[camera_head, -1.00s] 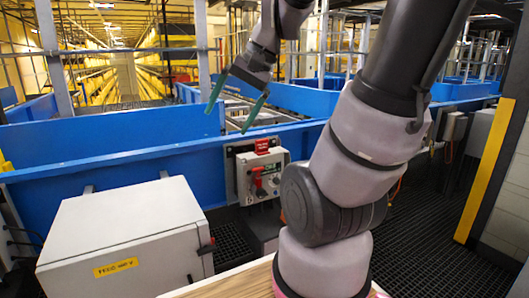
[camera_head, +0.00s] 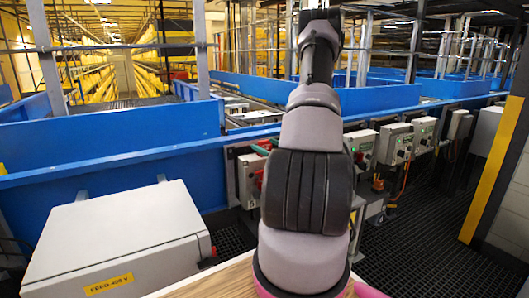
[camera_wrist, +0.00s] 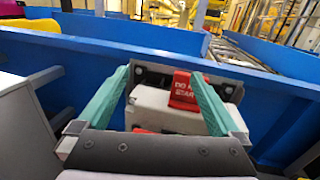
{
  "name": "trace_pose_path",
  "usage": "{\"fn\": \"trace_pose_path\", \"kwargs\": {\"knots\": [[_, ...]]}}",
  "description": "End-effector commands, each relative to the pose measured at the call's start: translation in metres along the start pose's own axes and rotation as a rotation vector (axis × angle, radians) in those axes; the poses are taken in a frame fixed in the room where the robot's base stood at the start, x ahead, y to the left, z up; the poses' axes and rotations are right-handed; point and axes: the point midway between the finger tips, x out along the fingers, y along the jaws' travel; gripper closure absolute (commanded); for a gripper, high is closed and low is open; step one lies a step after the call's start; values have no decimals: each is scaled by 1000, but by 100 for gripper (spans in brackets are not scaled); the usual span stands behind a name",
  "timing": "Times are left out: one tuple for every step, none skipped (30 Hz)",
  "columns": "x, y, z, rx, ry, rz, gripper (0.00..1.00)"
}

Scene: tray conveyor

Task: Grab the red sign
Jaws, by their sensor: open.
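The red sign (camera_wrist: 184,90) shows in the wrist view, with white lettering that reads partly "DO NO" and "STAR". It hangs at the top of a light grey control box (camera_wrist: 150,108) on the blue conveyor side. My gripper (camera_wrist: 158,72) is open, its two teal fingers on either side of the sign in the picture. The sign is nearer the right finger, which covers part of its edge. I cannot tell the depth between fingers and sign.
A large grey cabinet (camera_head: 120,235) with a yellow label stands at the front left. The blue conveyor wall (camera_head: 110,155) runs behind it. More control boxes (camera_head: 395,145) are mounted right of my arm. Dark grated floor (camera_head: 410,235) lies open at the right.

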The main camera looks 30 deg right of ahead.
Motion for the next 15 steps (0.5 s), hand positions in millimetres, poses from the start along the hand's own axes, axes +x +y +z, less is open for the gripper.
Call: {"fn": "trace_pose_path", "kwargs": {"knots": [[-9, -14, -17, 20, 12, -63, 0], [-13, -22, -23, 28, 16, -95, 0], [-18, -29, -31, 33, 21, -129, 0], [-21, -34, -35, 37, 24, -150, 0], [-23, -37, -38, 40, 26, -166, 0], [-23, -41, -41, 42, 27, -181, 0], [-21, -42, -43, 42, 28, -186, 0], [-19, -44, -44, 42, 29, -190, 0], [-13, -45, -44, 43, 29, -192, 0], [-8, -46, -44, 41, 29, -191, 0], [-2, -46, -44, 41, 28, -191, 0], [4, -47, -44, 42, 28, -191, 0], [9, -48, -44, 41, 28, -189, 0], [13, -50, -44, 41, 28, -190, 0], [18, -50, -44, 41, 29, -190, 0]]}}
